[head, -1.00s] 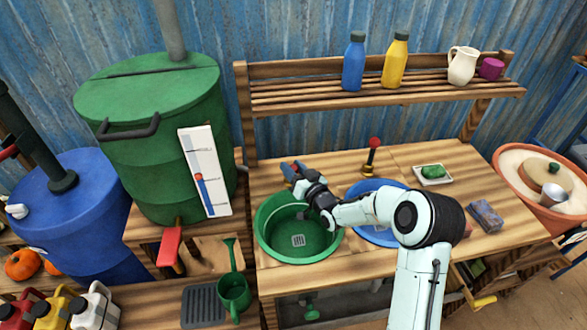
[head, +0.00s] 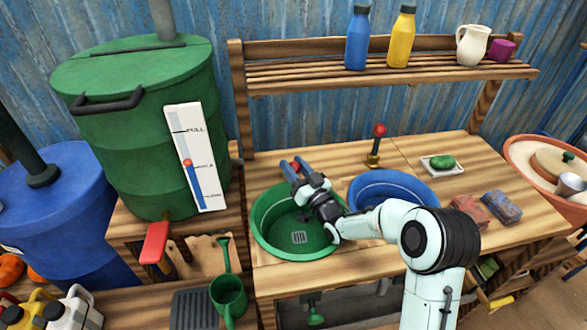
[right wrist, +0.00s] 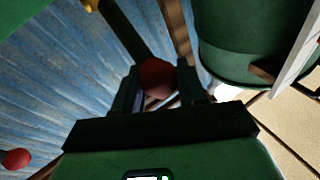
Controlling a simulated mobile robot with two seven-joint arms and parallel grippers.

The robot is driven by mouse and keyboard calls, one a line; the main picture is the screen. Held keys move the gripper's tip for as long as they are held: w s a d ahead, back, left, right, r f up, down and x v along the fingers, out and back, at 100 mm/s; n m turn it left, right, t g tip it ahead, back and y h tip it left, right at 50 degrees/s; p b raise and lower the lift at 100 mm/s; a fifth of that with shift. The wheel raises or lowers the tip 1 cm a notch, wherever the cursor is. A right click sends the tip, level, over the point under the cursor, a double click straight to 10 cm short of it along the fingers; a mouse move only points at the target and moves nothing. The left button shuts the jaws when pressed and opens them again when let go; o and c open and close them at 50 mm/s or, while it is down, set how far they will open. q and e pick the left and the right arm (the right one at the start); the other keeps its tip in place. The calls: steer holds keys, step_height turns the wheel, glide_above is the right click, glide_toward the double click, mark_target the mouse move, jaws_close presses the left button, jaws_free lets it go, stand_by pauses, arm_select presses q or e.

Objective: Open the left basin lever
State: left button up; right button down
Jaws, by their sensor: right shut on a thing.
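The green left basin (head: 268,235) is set in the wooden counter. My right gripper (head: 294,168) is at its back edge, with the arm reaching across the basin from the right. In the right wrist view the right gripper (right wrist: 157,85) is shut on the round red knob of the left basin lever (right wrist: 156,73). In the head view the fingers largely hide this lever, so its tilt cannot be told. My left gripper is not in view.
The blue basin (head: 400,177) is to the right, with another red-knobbed lever (head: 378,142) upright behind it. A green barrel (head: 140,135) with a gauge board (head: 190,150) stands left. A shelf (head: 400,72) with bottles runs behind. Soap (head: 442,161) and sponges lie at right.

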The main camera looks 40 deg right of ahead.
steer(key=c, duration=0.7)
jaws_free()
steer(key=v, duration=0.7)
steer(key=shift+s, duration=0.3)
